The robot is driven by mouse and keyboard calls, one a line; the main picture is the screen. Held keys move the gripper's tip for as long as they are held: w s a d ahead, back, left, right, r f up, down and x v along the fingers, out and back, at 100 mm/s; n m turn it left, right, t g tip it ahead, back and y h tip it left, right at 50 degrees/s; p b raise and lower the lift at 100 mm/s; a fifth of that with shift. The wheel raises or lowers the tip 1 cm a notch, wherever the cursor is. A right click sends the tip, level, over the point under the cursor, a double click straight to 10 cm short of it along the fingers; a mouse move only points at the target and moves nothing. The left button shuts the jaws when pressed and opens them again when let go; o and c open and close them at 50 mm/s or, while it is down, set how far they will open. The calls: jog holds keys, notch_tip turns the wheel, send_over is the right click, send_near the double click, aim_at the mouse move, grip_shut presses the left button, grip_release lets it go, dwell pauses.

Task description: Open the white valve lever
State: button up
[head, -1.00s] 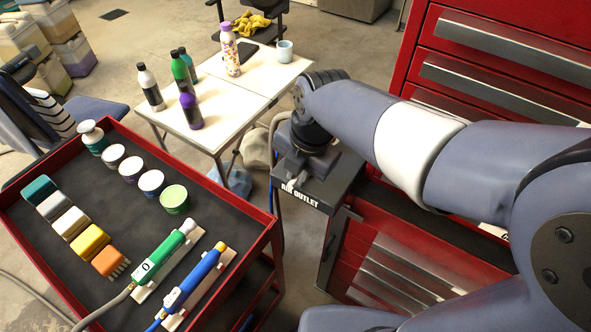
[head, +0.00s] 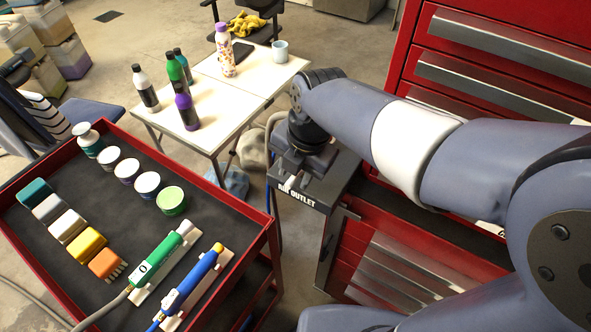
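The grey box marked AIR OUTLET (head: 297,194) stands in the middle, at the left end of the red cabinet. My gripper (head: 291,182) points down over its top, close to the lettered front edge. A small whitish piece shows at the gripper's tip, just above the lettering. I cannot tell whether it is the white valve lever or part of my fingers. The lever is otherwise hidden by my gripper and wrist. The fingers are too small and covered to show their opening or any contact.
A red trolley (head: 232,198) with bottles, tubs, brushes and two hosed tools stands at the left. Behind it a white table (head: 239,86) holds several bottles and a cup (head: 280,51). A red drawer cabinet (head: 500,80) rises at the right. Floor shows between trolley and cabinet.

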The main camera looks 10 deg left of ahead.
notch_tip(320, 180, up, 11)
jog(key=d, duration=0.2)
jog(key=shift+s+f, duration=0.2)
jog(key=shift+s, duration=0.2)
jog(key=shift+f, duration=0.1)
jog(key=f, duration=0.3)
jog(key=a+f, duration=0.1)
jog(key=f, duration=0.2)
jog(key=a+f, duration=0.1)
jog(key=f, duration=0.3)
jog(key=shift+w, duration=0.35)
jog(key=shift+f, duration=0.25)
jog(key=shift+a, duration=0.1)
